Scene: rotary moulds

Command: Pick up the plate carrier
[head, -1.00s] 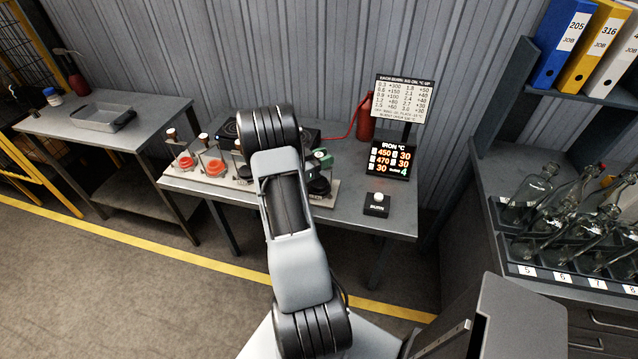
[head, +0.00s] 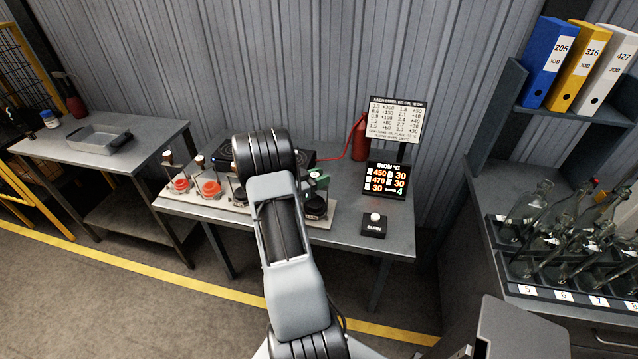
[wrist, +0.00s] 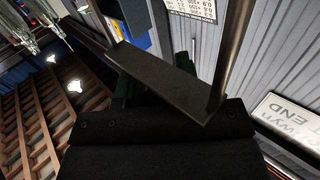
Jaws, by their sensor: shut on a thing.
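In the wrist view a dark flat bar with a steel rod rising from its right end, which looks like the plate carrier (wrist: 165,82), lies across my gripper (wrist: 153,75). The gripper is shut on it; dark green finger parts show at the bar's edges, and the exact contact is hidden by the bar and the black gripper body. In the head view my arm stands in front of the bench and hides the gripper and most of the carrier. A small green part (head: 319,180) shows right of the arm; I cannot tell what it belongs to.
The bench (head: 345,235) holds a row of moulds with red parts (head: 211,188), a black round pot (head: 315,207), a lit display (head: 385,181) and a button box (head: 374,225). A bottle rack (head: 575,295) stands right. A metal tray (head: 98,139) sits on the left table.

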